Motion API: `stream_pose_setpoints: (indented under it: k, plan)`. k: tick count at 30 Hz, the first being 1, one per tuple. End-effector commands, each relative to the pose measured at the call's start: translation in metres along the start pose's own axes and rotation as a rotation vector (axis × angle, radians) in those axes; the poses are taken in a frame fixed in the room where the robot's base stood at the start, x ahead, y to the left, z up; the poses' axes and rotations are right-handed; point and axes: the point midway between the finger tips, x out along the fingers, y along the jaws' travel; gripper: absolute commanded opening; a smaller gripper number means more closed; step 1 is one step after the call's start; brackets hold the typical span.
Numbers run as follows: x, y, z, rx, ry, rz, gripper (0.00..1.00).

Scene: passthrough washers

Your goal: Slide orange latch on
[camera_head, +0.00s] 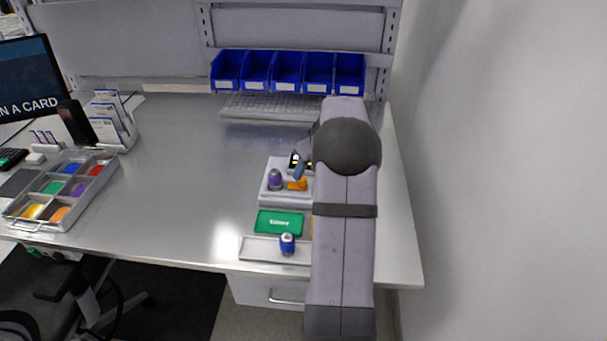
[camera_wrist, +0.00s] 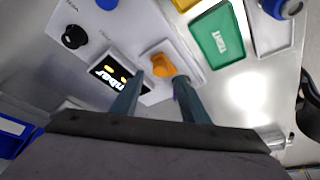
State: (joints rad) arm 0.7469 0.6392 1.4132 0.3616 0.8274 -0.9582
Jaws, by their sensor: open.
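The orange latch (camera_head: 298,185) sits on the front of a white device (camera_head: 284,201) on the desk. In the wrist view the orange latch (camera_wrist: 163,66) shows just beyond and between my fingertips. My gripper (camera_wrist: 160,78) is open with nothing held, its two fingers apart. In the head view my gripper (camera_head: 300,171) is just behind the latch, partly hidden by my arm. Whether a finger touches the latch cannot be told. A small lit display (camera_wrist: 112,73) lies beside the latch in the wrist view.
A black knob (camera_wrist: 74,37) is also on the device. A green card (camera_head: 279,222) and a shallow tray (camera_head: 262,250) with a blue-capped item (camera_head: 287,244) lie in front. A compartment tray (camera_head: 103,173) is at left. The desk's middle left is clear.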

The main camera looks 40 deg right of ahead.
Motion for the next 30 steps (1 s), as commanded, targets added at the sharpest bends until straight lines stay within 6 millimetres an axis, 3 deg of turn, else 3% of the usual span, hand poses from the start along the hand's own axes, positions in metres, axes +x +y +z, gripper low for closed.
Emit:
stream_pose_setpoints:
  k: [10, 23, 28, 30]
  plan:
    - [0.039, -0.001, 0.000, 0.000, -0.002, -0.002, 0.41]
    - [0.047, 0.000, 0.000, 0.000, 0.000, 0.000, 0.41]
    - [0.047, 0.000, 0.000, 0.000, 0.000, 0.000, 0.00]
    - [0.047, 0.000, 0.000, 0.000, 0.000, 0.000, 0.00]
